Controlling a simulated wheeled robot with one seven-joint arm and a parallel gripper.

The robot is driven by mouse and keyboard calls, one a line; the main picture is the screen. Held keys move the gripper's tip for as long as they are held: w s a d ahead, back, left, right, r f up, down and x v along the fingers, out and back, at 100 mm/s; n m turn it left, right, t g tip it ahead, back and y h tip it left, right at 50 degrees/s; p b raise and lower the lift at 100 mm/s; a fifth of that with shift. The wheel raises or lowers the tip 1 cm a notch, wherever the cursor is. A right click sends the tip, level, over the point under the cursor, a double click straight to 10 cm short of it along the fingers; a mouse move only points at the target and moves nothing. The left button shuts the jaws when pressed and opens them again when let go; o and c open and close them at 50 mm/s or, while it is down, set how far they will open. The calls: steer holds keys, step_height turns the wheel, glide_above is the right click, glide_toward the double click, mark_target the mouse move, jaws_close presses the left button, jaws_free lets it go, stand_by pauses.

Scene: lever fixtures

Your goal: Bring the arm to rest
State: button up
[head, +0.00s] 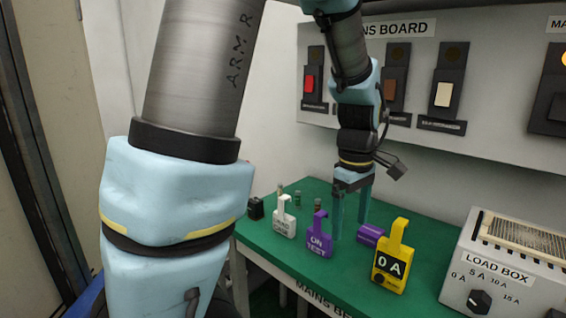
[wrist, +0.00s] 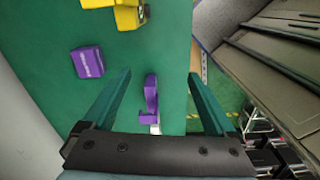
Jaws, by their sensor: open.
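My gripper (head: 351,222) points down over the green bench (head: 345,285) in the head view. Its two green fingers are apart with nothing held between them. The purple ON TEST tag (head: 319,238) stands just left of the fingers. In the wrist view the fingers (wrist: 159,76) are spread wide, and the purple tag (wrist: 151,98) appears below the gap between them. My arm fills the left and upper middle of the head view, bent at the elbow.
A purple block (head: 371,235) and a yellow 0 A tag (head: 391,262) stand right of the gripper. A white tag (head: 284,222) stands left. The load box (head: 505,270) is at the right. The mains board (head: 480,110) with levers rises behind the arm.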

steer(key=a+f+m+t, duration=0.1)
steer(key=a+m, duration=0.7)
steer(key=a, duration=1.2)
steer(key=shift+s+a+f+m, duration=0.25)
steer(key=shift+s+f+m, duration=0.05)
steer(key=shift+f, duration=0.6)
